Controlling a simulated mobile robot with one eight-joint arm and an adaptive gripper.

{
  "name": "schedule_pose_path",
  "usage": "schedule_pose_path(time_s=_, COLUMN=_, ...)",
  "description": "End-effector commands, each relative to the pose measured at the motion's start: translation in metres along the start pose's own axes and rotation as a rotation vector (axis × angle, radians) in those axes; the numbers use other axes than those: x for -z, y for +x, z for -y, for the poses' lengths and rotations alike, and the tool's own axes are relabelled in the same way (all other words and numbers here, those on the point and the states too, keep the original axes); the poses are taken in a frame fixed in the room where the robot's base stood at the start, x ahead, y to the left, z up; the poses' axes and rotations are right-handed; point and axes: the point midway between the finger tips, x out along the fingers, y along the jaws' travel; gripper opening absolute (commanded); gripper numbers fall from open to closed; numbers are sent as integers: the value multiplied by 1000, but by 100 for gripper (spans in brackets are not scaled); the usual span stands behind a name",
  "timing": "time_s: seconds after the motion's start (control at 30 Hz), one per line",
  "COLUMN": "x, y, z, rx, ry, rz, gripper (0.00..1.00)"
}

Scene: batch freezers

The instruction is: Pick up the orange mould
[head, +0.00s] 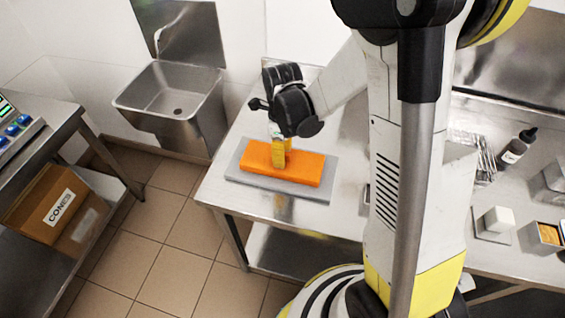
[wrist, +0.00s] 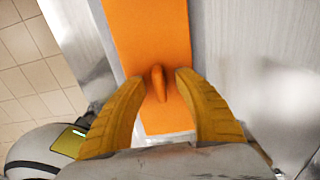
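The orange mould (head: 308,168) is a flat rectangular block lying on a grey slab (head: 232,167) on the steel table. In the wrist view the mould (wrist: 150,32) runs down the middle, with a small orange knob (wrist: 158,84) on its top. My gripper (head: 281,158) points down over the middle of the mould. In the wrist view my gripper (wrist: 163,76) is open, with its yellow fingers on either side of the knob and a gap visible on each side. Whether the fingertips touch the mould's top is hard to tell.
The steel table (head: 215,190) has bare room around the slab. A sink (head: 170,103) is on the wall behind. At right are a dark bottle (head: 516,147), a white block (head: 499,219) and a small container (head: 548,234). A cardboard box (head: 45,203) sits on a shelf at left.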

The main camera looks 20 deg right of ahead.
Motion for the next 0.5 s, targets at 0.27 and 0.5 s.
schedule_pose_path(time_s=0.27, x=0, y=0, z=0, rx=0, ry=0, rz=0, gripper=15)
schedule_pose_path(time_s=0.5, x=0, y=0, z=0, rx=0, ry=-1, rz=0, gripper=0)
